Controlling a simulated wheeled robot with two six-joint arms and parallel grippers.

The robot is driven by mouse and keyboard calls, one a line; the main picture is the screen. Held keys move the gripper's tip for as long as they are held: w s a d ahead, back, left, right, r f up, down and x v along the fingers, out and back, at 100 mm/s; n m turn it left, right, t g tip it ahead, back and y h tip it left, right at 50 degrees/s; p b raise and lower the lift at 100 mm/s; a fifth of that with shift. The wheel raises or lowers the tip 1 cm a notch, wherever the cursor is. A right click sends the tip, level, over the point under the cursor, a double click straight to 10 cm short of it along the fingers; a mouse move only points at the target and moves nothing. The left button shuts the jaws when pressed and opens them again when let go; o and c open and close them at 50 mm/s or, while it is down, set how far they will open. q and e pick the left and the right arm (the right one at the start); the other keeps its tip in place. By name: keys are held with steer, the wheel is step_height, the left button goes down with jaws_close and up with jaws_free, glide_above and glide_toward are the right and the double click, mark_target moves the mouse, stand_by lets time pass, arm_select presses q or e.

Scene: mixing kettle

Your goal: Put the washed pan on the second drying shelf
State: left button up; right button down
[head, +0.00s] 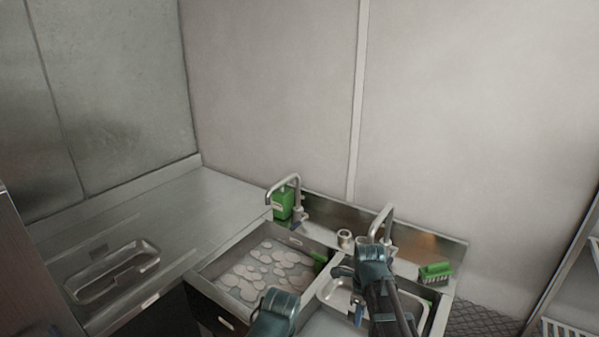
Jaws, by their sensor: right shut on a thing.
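A shallow metal pan (328,291) is over the right sink basin, at the bottom right of centre. My right gripper (343,273) is shut on the pan at its far rim; my arm hides part of the pan and of the grip. A teal part of my left arm shows at the bottom centre, in front of the left basin, but its gripper is not visible. Part of a metal shelf rack (592,262) shows at the far right edge; its levels are mostly cut off.
The left basin (212,264) holds foamy water. Another metal pan (112,272) lies on the left counter (185,205), which is otherwise largely clear.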

step_height(320, 180, down, 6)
steer(key=b, duration=0.5)
step_height(320, 180, up, 7)
steer(key=p, duration=0.6)
steer(key=shift+f+p, duration=0.15)
steer(key=shift+p, duration=0.2)
steer(key=shift+r+p, duration=0.4)
step_height(320, 180, down, 8)
steer(key=b, duration=0.7)
steer(key=shift+r+b, duration=0.15)
steer(key=shift+b, duration=0.25)
